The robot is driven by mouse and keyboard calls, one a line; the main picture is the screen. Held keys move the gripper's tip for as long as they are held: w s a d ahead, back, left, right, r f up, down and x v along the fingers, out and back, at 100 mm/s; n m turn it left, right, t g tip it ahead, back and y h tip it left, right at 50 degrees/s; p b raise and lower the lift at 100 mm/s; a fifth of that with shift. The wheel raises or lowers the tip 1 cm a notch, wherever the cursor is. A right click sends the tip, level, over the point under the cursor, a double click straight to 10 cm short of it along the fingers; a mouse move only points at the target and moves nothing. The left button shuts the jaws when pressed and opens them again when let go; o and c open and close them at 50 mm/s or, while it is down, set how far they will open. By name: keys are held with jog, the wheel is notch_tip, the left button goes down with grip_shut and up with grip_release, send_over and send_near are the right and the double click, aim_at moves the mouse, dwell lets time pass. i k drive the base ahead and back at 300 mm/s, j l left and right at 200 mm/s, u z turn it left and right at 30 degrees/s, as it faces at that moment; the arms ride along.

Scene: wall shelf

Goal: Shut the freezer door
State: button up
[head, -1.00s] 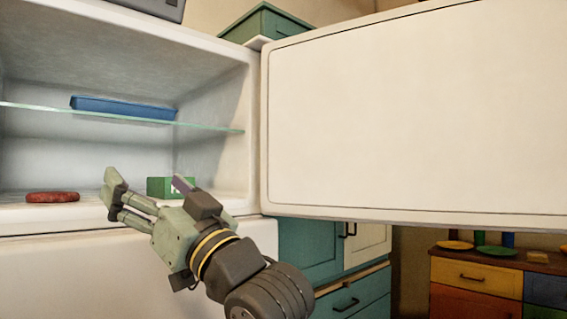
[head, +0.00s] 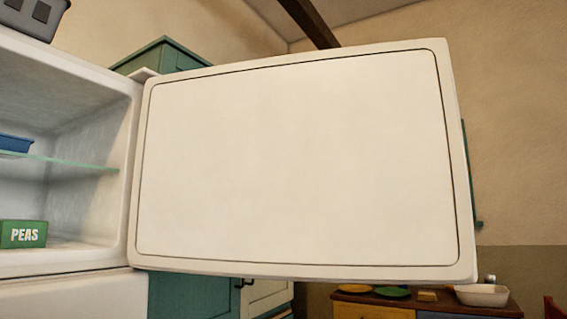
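The freezer door (head: 300,165) stands wide open to the right of the freezer compartment (head: 85,205), with its white inner panel facing me. It is hinged along its left edge, at the right side of the compartment. Inside, a green box of peas (head: 23,235) sits on the floor of the compartment. A blue tray (head: 15,144) lies on the glass shelf (head: 75,166), partly cut off by the left edge. My gripper is not in the head view.
A grey basket (head: 32,14) stands on top at the upper left. Green cabinets (head: 190,300) are behind and below the door. A wooden dresser (head: 390,302) at the lower right holds plates and a white dish (head: 482,295).

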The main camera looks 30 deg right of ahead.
aim_at(346, 165)
jog(key=l+u, duration=0.2)
jog(key=l, duration=0.2)
jog(key=i+l+u, duration=0.2)
jog(key=l, duration=0.25)
jog(key=k+l+u, duration=0.2)
jog(key=l, duration=0.2)
jog(key=l+u, duration=0.25)
jog(key=l, duration=0.2)
jog(key=l+u, duration=0.2)
jog(key=l, duration=0.25)
jog(key=k+l+u, duration=0.2)
jog(key=l, duration=0.2)
jog(key=l+u, duration=0.2)
jog(key=l, duration=0.2)
jog(key=k+l+u, duration=0.2)
jog(key=l, duration=0.15)
jog(key=l+u, duration=0.1)
jog(key=l, duration=0.35)
jog(key=k+l+u, duration=0.15)
jog(key=l, duration=0.25)
jog(key=l+u, duration=0.1)
jog(key=l, duration=0.35)
